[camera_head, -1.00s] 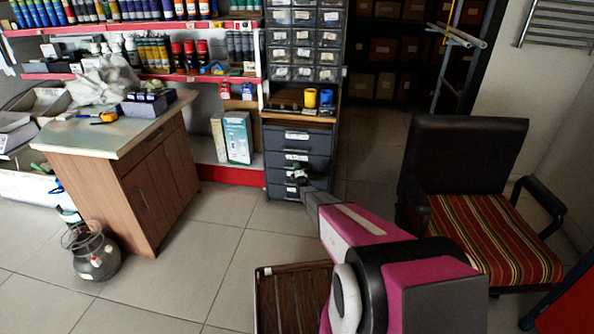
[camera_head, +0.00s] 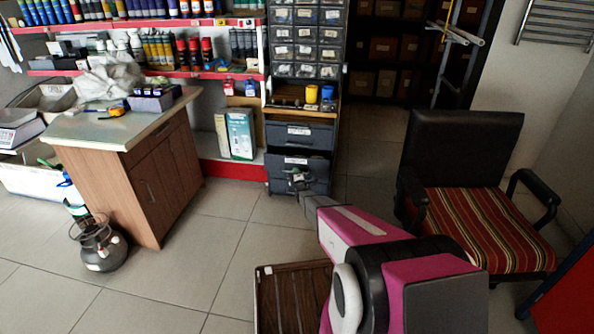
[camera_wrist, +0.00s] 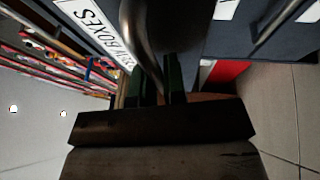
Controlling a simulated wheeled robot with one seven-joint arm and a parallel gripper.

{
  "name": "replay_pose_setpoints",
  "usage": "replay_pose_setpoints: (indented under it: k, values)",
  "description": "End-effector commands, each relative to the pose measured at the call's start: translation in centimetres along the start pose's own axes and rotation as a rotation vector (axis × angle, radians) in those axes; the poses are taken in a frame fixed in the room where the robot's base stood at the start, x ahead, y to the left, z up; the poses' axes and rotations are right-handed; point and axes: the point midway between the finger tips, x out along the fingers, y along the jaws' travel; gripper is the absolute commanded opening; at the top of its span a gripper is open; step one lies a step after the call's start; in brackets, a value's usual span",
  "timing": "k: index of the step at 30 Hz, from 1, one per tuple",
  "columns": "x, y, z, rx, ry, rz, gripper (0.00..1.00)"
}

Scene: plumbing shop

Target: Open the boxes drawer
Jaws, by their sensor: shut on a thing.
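The boxes drawer (camera_head: 318,166) is a dark grey drawer front with a white label, below the top drawer in the cabinet. It stands partly pulled out, with a dark gap above its front. Its "BOXES" label (camera_wrist: 92,22) shows upside down in the wrist view, beside a curved metal handle (camera_wrist: 138,35). My gripper (camera_head: 298,178) is at the drawer front. In the wrist view its green-padded fingers (camera_wrist: 160,92) are shut on the handle. The drawer's inside cannot be made out.
The top drawer (camera_head: 318,134) above is closed. A wooden counter (camera_head: 145,190) stands to the left, with a round metal canister (camera_head: 98,248) on the floor by it. A chair with a striped seat (camera_head: 475,230) stands to the right. Tiled floor lies clear between counter and cabinet.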

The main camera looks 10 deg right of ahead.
Motion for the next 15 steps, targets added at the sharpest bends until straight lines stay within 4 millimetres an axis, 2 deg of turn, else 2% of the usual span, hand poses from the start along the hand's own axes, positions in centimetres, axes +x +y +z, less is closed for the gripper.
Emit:
replay_pose_setpoints:
  k: [1,3,15]
  values:
    - [-1.7,0.6,-0.6,0.0,0.001,-0.002,0.0]
    - [-3.5,0.9,-1.3,0.0,0.001,-0.002,0.0]
    - [-12.9,2.8,-5.2,0.0,0.001,-0.002,0.0]
